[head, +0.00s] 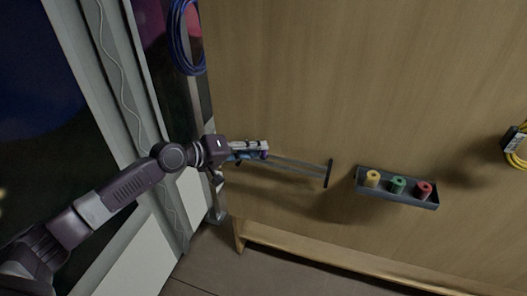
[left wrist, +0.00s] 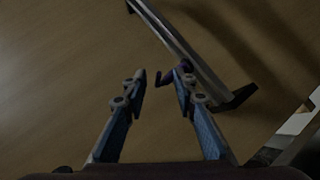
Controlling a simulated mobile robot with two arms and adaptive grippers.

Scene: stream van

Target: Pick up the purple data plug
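My left gripper (head: 262,149) reaches in from the left, in front of the wooden wall panel. In the left wrist view its two fingers (left wrist: 160,82) are apart, with a clear gap between them. A small dark purple piece, which looks like the purple data plug (left wrist: 182,67), shows just beyond the right fingertip, beside a metal rail. The finger partly hides it. In the head view a bit of purple (head: 264,156) shows at the fingertips. I cannot tell whether a finger touches it. My right gripper is in neither view.
The metal rail (head: 295,165) ends in a dark crossbar (head: 328,173). To its right a grey tray (head: 405,200) holds yellow (head: 373,178), green (head: 397,185) and red (head: 424,190) spools. A blue cable coil (head: 180,40) hangs above; a yellow coil (head: 515,150) hangs at far right.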

